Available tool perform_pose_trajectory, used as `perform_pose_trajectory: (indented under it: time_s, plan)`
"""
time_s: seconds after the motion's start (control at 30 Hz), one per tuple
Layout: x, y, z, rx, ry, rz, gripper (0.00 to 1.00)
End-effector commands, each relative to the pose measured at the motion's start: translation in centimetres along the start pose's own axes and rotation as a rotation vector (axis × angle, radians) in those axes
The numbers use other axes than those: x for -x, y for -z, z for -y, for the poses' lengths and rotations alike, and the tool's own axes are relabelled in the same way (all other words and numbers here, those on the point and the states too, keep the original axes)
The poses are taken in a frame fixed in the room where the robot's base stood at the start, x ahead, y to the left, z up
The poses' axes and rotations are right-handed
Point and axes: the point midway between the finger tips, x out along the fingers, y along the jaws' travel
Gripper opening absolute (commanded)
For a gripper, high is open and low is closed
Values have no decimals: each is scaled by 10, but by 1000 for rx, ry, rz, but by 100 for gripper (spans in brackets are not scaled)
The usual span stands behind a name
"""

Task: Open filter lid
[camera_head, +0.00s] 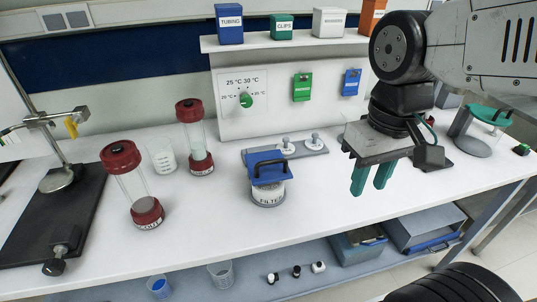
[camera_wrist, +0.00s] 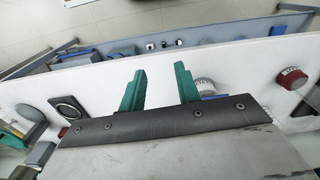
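The filter (camera_head: 268,192) is a short white cylinder labelled FILTER on the bench, near the middle in the head view. Its blue lid (camera_head: 262,174) lies across the top and carries a black handle (camera_head: 270,164). The filter also shows in the wrist view (camera_wrist: 205,86), partly hidden behind a green finger. My gripper (camera_head: 371,190) has two green fingers pointing down, to the right of the filter and apart from it. In the wrist view the fingers (camera_wrist: 160,90) stand apart with nothing between them.
Two red-capped glass columns (camera_head: 134,186) (camera_head: 195,137) and a beaker (camera_head: 162,156) stand left of the filter. A grey holder with white knobs (camera_head: 300,148) sits behind it. Blue and grey boxes (camera_head: 425,228) lie on the lower shelf. The bench in front of the filter is clear.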

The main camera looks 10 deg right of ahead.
Motion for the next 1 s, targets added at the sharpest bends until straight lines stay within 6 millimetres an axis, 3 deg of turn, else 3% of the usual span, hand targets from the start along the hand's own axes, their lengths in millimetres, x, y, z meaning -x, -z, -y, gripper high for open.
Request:
perform_pose_trajectory:
  time_s: [0.13,0.27,0.4,0.6,0.8,1.0]
  plan:
    - [2,48,20,-80,0,89,33]
    - [2,94,43,-292,-20,149,33]
    - [-4,146,72,-623,-67,197,33]
    - [-6,200,102,-1147,-130,204,33]
    - [10,214,106,-1519,-145,175,33]
    - [4,212,106,-1631,-162,173,33]
